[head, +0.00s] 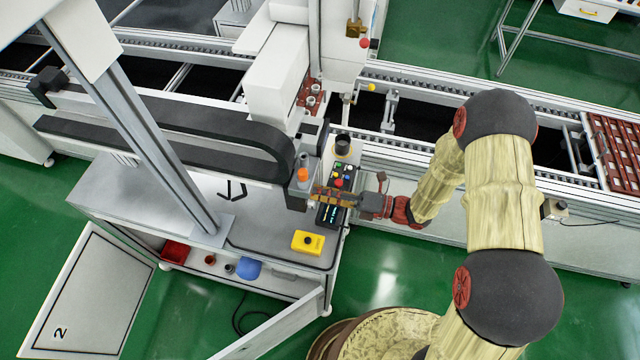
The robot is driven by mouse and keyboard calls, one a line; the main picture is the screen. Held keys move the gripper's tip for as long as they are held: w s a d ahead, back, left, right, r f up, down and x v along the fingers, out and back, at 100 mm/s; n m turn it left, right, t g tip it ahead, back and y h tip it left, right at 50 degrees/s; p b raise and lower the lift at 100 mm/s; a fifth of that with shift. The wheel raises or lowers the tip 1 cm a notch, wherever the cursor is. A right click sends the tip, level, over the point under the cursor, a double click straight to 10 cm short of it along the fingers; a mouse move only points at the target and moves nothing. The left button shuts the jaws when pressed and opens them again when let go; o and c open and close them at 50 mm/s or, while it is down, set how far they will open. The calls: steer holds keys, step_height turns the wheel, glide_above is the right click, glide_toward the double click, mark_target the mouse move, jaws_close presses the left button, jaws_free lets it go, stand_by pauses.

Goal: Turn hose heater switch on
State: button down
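A dark control box (342,177) with several small coloured buttons stands on the machine's bench, near its right end. I cannot tell which control, if any, is the hose heater switch; it is too small or hidden. My gripper (318,193) reaches in from the right and lies over the near part of this box, pointing left. It covers part of the panel. A dark unit with a small lit display (327,214) shows just below the gripper. Whether the fingers are open or touching anything is too small to tell.
A yellow box with a black button (307,242) sits on the bench's front edge. An orange-topped part (302,174) stands close left of my gripper. The conveyor (420,84) runs behind. A cabinet door (275,328) hangs open below.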

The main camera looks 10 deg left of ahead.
steer(key=shift+m+p, duration=0.55)
steer(key=shift+m, duration=0.05)
steer(key=shift+f, duration=0.1)
steer(key=c, duration=1.9)
jaws_free()
steer(key=d, duration=0.8)
steer(key=s+d, duration=0.1)
steer(key=d, duration=0.3)
